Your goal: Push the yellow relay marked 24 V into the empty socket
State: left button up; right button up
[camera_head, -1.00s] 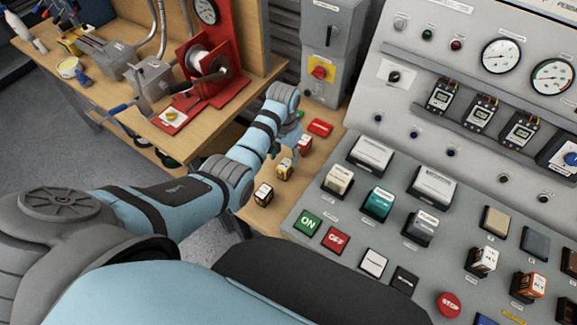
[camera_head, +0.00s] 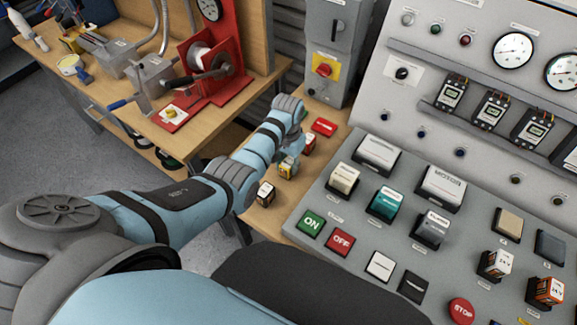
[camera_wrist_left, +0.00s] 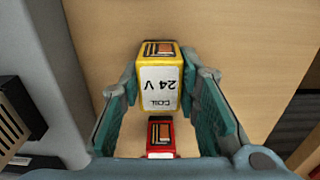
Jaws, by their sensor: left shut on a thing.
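The yellow relay (camera_head: 286,168) stands on the wooden bench top left of the control panel. In the left wrist view the yellow relay (camera_wrist_left: 160,82) shows its white "COIL 24 V" face, upside down. My left gripper (camera_wrist_left: 166,90) has its teal fingers on both sides of it and is shut on it. In the head view my left gripper (camera_head: 290,160) reaches down over the relay and partly hides it. I cannot pick out an empty socket in either view. My right gripper is out of view.
A red relay (camera_head: 309,143) stands just behind the yellow one, and a black-sided relay (camera_head: 265,193) stands in front. The grey sloping panel (camera_head: 345,215) rises close on the right, with buttons and relays (camera_head: 497,265). A red winding stand (camera_head: 212,60) is on the left table.

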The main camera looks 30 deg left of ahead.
aim_at(288, 162)
pick_arm(q)
jog(key=shift+r+p, duration=2.6)
jog(key=shift+p, duration=0.25)
jog(key=shift+f, duration=0.1)
